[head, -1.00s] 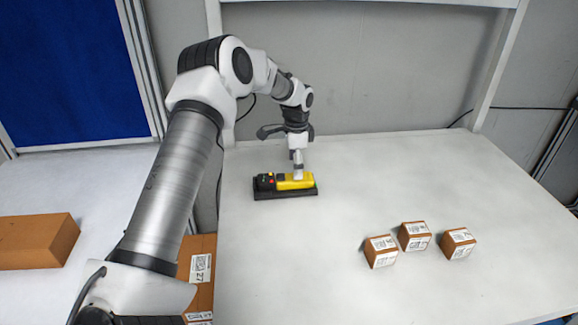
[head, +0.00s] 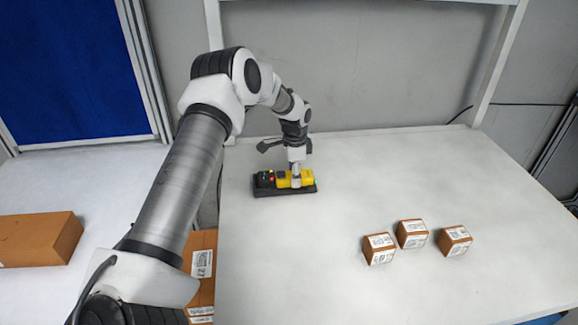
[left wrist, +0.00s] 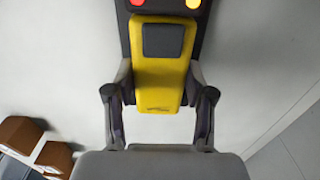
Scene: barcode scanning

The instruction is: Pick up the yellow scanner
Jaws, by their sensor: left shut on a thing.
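The yellow scanner (head: 305,178) lies in its black holder (head: 285,192) near the back left of the white table. It has a dark pad and red and yellow buttons beside it at one end. My left gripper (head: 296,181) points down over the scanner, its fingers at the scanner's yellow body. In the left wrist view the scanner (left wrist: 160,85) is between the two fingers of the left gripper (left wrist: 160,98), which is shut on it. The scanner still appears to sit in the holder; any gap beneath it cannot be seen. My right gripper is not in view.
Three small brown boxes with white labels, one of them the middle box (head: 412,233), stand at the right front of the table (head: 330,280). Larger cartons (head: 35,238) lie at the left. The table between scanner and boxes is clear.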

